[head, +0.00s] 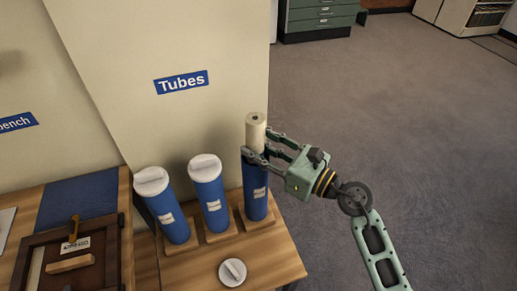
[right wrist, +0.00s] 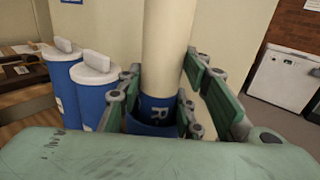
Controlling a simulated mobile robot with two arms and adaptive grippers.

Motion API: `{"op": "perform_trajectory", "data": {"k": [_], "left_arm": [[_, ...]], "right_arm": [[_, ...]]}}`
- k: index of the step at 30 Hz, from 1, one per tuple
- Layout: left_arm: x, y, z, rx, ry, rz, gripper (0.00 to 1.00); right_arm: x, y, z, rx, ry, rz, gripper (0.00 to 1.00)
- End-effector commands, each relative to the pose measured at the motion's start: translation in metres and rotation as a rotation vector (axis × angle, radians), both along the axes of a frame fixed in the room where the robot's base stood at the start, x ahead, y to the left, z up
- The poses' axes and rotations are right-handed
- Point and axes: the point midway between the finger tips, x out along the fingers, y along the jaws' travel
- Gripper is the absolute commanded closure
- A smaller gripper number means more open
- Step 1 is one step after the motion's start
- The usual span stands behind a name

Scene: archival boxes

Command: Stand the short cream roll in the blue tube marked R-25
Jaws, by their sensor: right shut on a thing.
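The cream roll (head: 256,130) is upright over the rightmost blue tube (head: 256,195), the uncapped one. My right gripper (head: 264,154) is shut on the roll from the right. In the right wrist view, the roll (right wrist: 168,50) runs down to the mouth of the blue tube (right wrist: 150,126). A dark blue band with a part-hidden mark starting with R shows around its lower part there. How far the roll's lower end is inside the tube is hidden. The label on the tube's front is too small to read. My left gripper is not in view.
Two blue tubes with white lids, the left (head: 168,210) and the middle (head: 211,200), stand beside it in wooden bases. A loose white lid (head: 232,272) lies on the wooden table (head: 280,262) in front. A wall with a Tubes sign (head: 181,82) is close behind. Open floor lies right.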

Motion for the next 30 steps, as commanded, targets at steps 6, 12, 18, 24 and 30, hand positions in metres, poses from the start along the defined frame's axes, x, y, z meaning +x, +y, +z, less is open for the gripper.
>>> {"op": "perform_trajectory", "data": {"k": [6,12,18,24,30], "left_arm": [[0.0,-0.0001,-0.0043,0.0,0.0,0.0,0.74],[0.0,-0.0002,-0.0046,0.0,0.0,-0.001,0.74],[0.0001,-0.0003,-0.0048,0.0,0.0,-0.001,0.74],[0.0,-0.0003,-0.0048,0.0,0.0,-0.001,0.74],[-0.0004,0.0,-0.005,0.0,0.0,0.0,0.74]], "right_arm": [[-0.0046,0.0015,-0.0261,-0.025,0.04,0.012,1.0],[-0.005,0.0019,-0.0268,-0.025,0.042,0.014,0.64],[-0.0048,0.0014,-0.027,-0.027,0.042,0.013,0.47],[-0.0042,0.0003,-0.0268,-0.026,0.041,0.011,0.45],[-0.0039,-0.0004,-0.0272,-0.027,0.042,0.009,0.45]]}}
